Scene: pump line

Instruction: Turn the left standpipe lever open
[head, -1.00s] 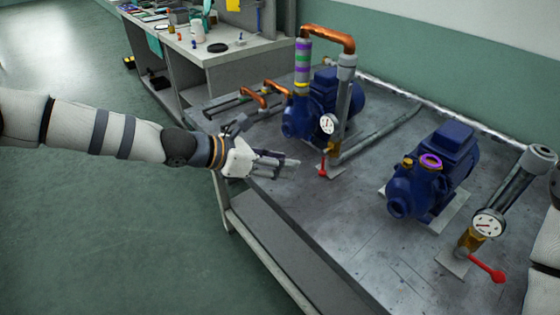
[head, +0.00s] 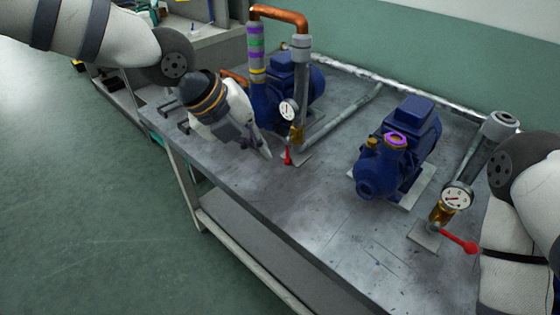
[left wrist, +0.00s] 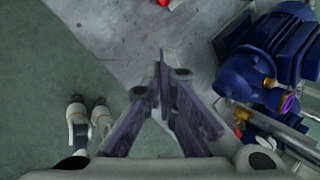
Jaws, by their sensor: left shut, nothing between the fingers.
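The left standpipe (head: 301,80) rises beside the left blue pump (head: 262,110), with a gauge and a brass valve (head: 296,135) low on it. Its red lever (head: 288,156) points down toward the table's front edge. My left gripper (head: 267,153) is shut and empty, tilted down, with its fingertips just left of the lever; a small gap seems to show. In the left wrist view the gripper's fingers (left wrist: 163,70) come together at the tips. A red piece (left wrist: 163,3) shows beyond them; I cannot tell which lever it belongs to. My right gripper is out of view.
The right blue pump (head: 385,165) stands on the same metal table (head: 290,218). A second standpipe with a gauge (head: 456,198) and red lever (head: 460,241) stands near my right arm. The table's front middle is clear. A workbench (head: 205,45) stands behind left.

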